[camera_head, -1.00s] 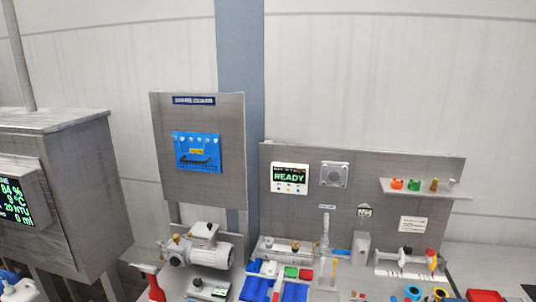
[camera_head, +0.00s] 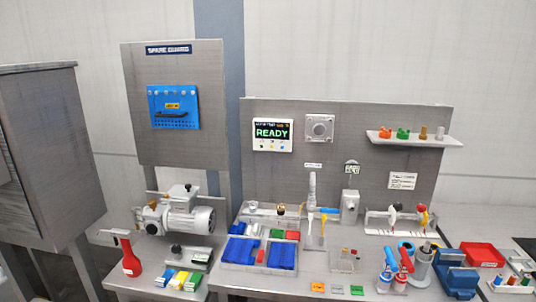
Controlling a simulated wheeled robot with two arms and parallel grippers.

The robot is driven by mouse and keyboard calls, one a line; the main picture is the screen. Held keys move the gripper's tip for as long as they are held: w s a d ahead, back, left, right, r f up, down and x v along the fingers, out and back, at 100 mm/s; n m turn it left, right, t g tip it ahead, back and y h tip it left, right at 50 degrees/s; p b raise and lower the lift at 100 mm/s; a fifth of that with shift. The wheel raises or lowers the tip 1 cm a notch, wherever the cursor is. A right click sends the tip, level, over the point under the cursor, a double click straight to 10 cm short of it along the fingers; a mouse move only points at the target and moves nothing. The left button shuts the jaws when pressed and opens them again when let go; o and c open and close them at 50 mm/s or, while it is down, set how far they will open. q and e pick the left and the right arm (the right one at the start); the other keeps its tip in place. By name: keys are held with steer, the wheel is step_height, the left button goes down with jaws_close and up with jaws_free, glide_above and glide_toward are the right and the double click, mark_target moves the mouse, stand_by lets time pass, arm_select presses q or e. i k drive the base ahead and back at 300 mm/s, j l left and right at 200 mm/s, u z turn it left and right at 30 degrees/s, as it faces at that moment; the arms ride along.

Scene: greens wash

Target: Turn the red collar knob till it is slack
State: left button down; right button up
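Several red parts show on the bench, and I cannot tell for sure which is the collar knob. A small red knob-like top (camera_head: 422,208) stands on a pale fixture (camera_head: 408,219) at the right of the bench. A red and blue upright tool (camera_head: 405,262) stands in front of a grey cylinder. Neither of my grippers is in view, and nothing is seen touching these parts.
A divided tray with blue bins (camera_head: 281,256) stands left of the middle. A pump motor (camera_head: 180,215) and a red bottle (camera_head: 131,260) are further left. A blue vise (camera_head: 457,278) and red bin (camera_head: 482,254) stand at the right. The panel screen (camera_head: 272,134) reads READY.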

mark_target(421, 208)
steer(key=l+u, duration=0.55)
steer(key=u, duration=0.15)
steer(key=l+u, duration=0.35)
steer(key=k+l+u, duration=0.1)
steer(key=l, duration=0.35)
steer(key=k+l+u, duration=0.1)
steer(key=k+l, duration=0.15)
steer(key=l, duration=0.2)
steer(key=k+l+u, duration=0.1)
steer(key=l, duration=0.35)
steer(key=k+l+u, duration=0.1)
steer(key=k+l, duration=0.25)
steer(key=k+l+u, duration=0.1)
steer(key=k+l, duration=0.15)
steer(key=l, duration=1.2)
steer(key=k+l, duration=0.1)
steer(key=l, duration=0.9)
steer(key=i+l, duration=0.2)
